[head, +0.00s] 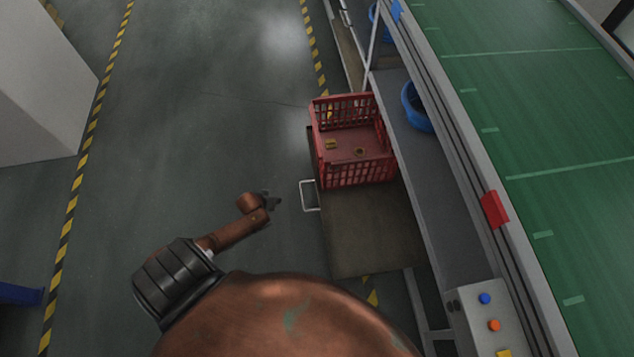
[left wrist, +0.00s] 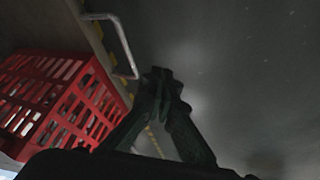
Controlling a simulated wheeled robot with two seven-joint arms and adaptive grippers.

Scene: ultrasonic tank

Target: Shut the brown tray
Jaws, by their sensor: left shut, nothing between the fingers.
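The brown tray (head: 375,240) juts out to the left from under the conveyor in the head view. A pale U-shaped handle (head: 309,195) sticks out from its left side. A red crate (head: 358,173) stands on the tray's far part. My left gripper (head: 277,201) is shut and empty, a little to the left of the handle and apart from it. In the left wrist view the shut fingers (left wrist: 163,75) show close to the handle (left wrist: 126,45), with the red crate (left wrist: 70,100) at the left. My right gripper is not in view.
The green conveyor (head: 520,110) runs along the right, with a button box (head: 488,318) near the front. A blue bin (head: 417,108) sits on the shelf beside the crate. The grey floor (head: 190,130) left of the tray is clear.

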